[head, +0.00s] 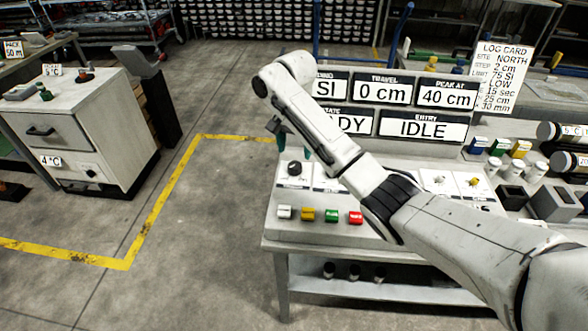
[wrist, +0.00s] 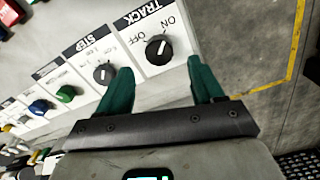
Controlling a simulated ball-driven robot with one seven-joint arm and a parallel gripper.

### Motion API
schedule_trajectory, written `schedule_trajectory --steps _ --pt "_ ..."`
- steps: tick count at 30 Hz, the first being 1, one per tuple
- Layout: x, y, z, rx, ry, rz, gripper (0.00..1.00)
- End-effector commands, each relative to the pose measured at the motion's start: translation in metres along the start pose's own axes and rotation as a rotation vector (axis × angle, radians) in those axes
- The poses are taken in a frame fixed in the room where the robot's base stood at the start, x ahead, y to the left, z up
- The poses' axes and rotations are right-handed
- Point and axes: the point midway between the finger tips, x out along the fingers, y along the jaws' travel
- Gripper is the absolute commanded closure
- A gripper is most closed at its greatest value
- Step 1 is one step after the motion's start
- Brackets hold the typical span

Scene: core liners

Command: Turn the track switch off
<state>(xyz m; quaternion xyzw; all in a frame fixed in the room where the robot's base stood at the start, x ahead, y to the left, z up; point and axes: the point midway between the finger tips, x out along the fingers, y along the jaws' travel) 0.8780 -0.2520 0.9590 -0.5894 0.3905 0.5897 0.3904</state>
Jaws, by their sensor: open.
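The TRACK switch is a black round knob (wrist: 158,48) on a white plate marked ON and OFF, in the upper middle of the wrist view. Its light pointer mark is too small to read surely. In the head view the black knob (head: 294,168) is at the left end of the console's knob row. My gripper (wrist: 160,73) is open and empty, its two green fingers apart, with the knob beyond the gap between them and not touched. In the head view my gripper (head: 291,140) hangs above the knob, partly hidden by my arm.
The STEP knob (wrist: 103,74) is beside TRACK, with green and blue knobs further along. White, yellow, green and red buttons (head: 331,215) line the console front. Display panels (head: 424,126) stand behind. Open floor lies left of the console, towards a white cabinet (head: 75,130).

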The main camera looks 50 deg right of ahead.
Motion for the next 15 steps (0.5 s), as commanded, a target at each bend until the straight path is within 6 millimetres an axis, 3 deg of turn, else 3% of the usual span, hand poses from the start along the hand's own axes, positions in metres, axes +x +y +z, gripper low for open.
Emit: schedule_trajectory --steps 1,6,15 --pt "0.014 0.000 0.000 0.000 -0.001 0.001 0.33" --pt "0.039 0.001 0.000 0.001 -0.001 0.001 0.33" --pt "0.059 0.000 0.000 0.001 0.000 0.000 0.33"
